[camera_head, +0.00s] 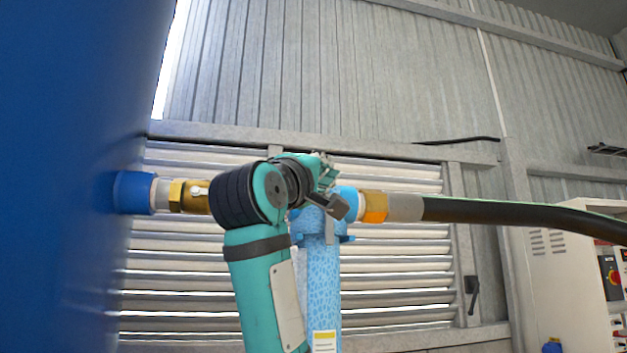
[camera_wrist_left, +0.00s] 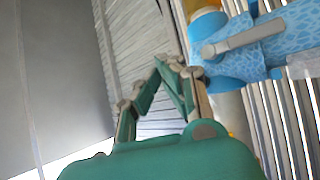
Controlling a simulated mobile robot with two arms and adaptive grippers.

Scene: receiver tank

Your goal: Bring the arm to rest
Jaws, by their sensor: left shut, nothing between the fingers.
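My left arm rises from the bottom centre of the head view and bends at a black-banded joint. Its left gripper (camera_head: 326,172) is partly hidden behind the wrist, near the top of a blue patterned filter body (camera_head: 323,275). In the left wrist view the green fingers of the left gripper (camera_wrist_left: 168,68) meet at their tips and hold nothing. The filter body (camera_wrist_left: 275,38) with a grey lever (camera_wrist_left: 243,38) lies to the right of the fingers there. Whether the gripper touches it I cannot tell. My right gripper is not in view.
A large blue tank (camera_head: 65,180) fills the left side, with a brass fitting (camera_head: 188,196) on its outlet. A black hose (camera_head: 510,211) runs right from an orange-and-grey coupling (camera_head: 374,206). A pale cabinet (camera_head: 565,270) stands at right. Louvres (camera_head: 400,280) are behind.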

